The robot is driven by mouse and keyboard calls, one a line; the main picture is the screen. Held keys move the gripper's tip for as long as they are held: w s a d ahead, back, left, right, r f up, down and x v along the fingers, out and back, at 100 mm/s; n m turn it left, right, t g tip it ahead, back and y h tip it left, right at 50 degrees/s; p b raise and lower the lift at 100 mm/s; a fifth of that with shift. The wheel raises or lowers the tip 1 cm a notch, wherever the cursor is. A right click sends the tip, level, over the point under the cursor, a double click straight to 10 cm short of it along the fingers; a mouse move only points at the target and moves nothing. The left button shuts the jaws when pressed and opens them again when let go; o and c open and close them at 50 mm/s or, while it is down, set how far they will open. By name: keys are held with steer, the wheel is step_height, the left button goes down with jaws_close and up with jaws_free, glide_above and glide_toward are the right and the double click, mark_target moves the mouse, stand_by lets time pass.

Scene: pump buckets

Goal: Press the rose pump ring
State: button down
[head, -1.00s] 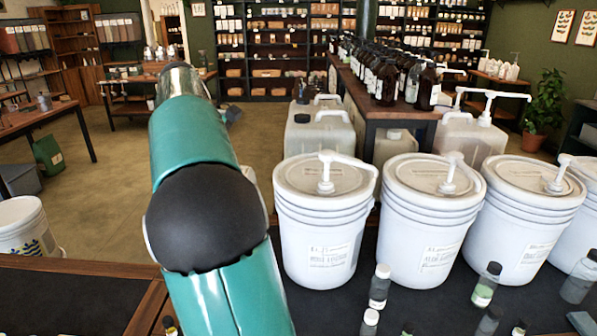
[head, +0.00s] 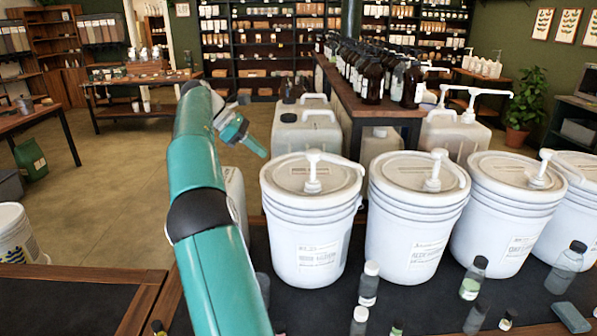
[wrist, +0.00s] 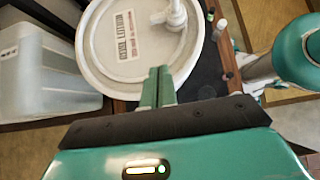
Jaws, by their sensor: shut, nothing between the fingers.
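Several white lidded buckets with white pumps stand in a row. The leftmost bucket (head: 306,240) has a small blurred label; I cannot clearly read its scent. Its white pump (head: 313,184) stands upright on the lid, with the spout pointing right. My gripper (head: 264,155) is shut and empty, at the left of that lid in the head view, apart from the pump. In the wrist view my shut fingers (wrist: 161,70) overlap the edge of a bucket lid (wrist: 108,66) with a printed label.
More pump buckets (head: 416,230) stand to the right. Small bottles (head: 369,283) stand in front on the dark counter. Large jugs (head: 306,135) stand behind the first bucket. Dark bottles (head: 374,80) line a wooden table. Open floor lies at the left.

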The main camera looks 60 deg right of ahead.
steer(key=x, duration=0.9)
steer(key=s, duration=0.1)
steer(key=s+d, duration=0.1)
steer(key=s, duration=0.1)
steer(key=shift+s+d+f, duration=0.15)
steer(key=shift+d+f, duration=0.1)
steer(key=shift+d, duration=0.1)
steer(key=shift+s+d, duration=0.2)
steer(key=shift+s, duration=0.15)
